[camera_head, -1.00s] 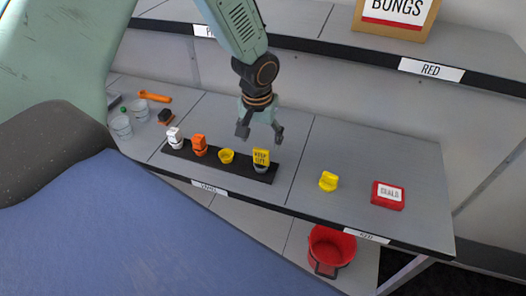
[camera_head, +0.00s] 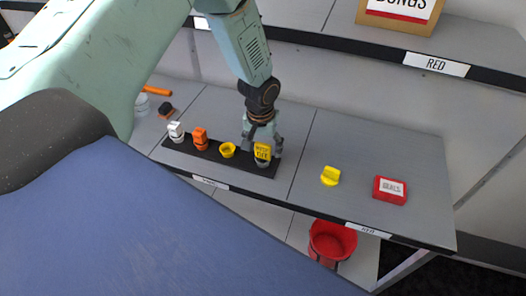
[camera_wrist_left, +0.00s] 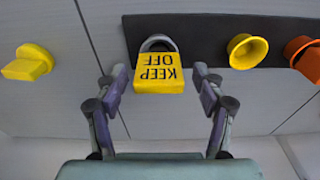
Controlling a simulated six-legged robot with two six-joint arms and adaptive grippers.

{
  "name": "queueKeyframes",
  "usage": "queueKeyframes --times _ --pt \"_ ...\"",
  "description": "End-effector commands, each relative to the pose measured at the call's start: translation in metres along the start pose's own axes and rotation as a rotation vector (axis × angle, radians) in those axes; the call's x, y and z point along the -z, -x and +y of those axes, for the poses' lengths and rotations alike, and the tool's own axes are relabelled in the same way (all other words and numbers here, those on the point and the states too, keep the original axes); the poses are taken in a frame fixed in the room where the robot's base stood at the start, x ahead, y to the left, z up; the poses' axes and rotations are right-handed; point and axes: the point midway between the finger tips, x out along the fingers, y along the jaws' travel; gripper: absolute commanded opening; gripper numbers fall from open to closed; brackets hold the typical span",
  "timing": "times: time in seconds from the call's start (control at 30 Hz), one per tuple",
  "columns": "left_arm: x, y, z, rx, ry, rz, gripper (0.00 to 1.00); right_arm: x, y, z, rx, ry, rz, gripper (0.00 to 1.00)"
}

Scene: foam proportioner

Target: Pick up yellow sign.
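In the left wrist view the sign (camera_wrist_left: 159,84) is centred ahead, between the fingertips. My left gripper (camera_head: 262,144) is just behind and above the sign in the head view. In the wrist view the gripper (camera_wrist_left: 160,76) is open, with a finger on either side of the sign and gaps between. My right gripper is not in view.
On the strip beside the sign are a yellow cup (camera_head: 227,150), an orange piece (camera_head: 200,139) and a white piece (camera_head: 176,132). A yellow knob (camera_head: 330,176) and a red seals box (camera_head: 390,190) sit to the right. A red bucket (camera_head: 332,242) stands below. An upper shelf is behind.

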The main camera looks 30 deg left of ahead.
Motion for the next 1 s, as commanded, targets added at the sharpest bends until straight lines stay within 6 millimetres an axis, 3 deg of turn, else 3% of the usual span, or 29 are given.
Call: queueKeyframes --times 0.57,0.83,1.0 --pt "-0.001 0.000 0.000 0.000 0.001 -0.001 0.18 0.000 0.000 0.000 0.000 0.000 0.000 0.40" --pt "0.001 0.003 0.000 -0.001 0.001 0.002 0.18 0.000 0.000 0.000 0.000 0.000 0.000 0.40" --pt "0.004 0.027 0.000 -0.002 0.002 0.004 0.18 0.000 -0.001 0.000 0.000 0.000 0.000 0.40"
